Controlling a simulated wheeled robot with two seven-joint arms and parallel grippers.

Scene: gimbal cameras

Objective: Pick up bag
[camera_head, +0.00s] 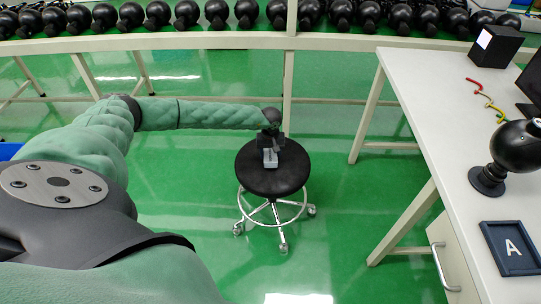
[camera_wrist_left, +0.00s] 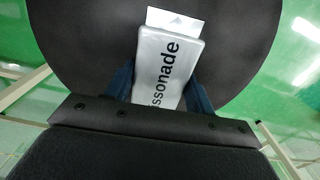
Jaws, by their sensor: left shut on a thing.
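The bag (camera_wrist_left: 166,65) is a silver-grey packet with dark letters reading "ssonade" and a white top edge. It also shows as a small pale block (camera_head: 270,159) over the black stool seat in the head view. My left gripper (camera_head: 270,146) reaches over the stool and is shut on the bag. In the left wrist view its blue fingers (camera_wrist_left: 160,88) sit on both sides of the bag, and its lower end is hidden by the gripper body. I cannot tell whether the bag touches the seat. My right gripper is not in view.
The round black stool (camera_head: 273,184) stands on wheels on the green floor. A white desk (camera_head: 437,110) at the right holds a black box (camera_head: 495,48), a black ball-shaped device (camera_head: 515,148) and a dark "A" plate (camera_head: 511,248). A shelf of several black devices (camera_head: 190,40) runs along the back.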

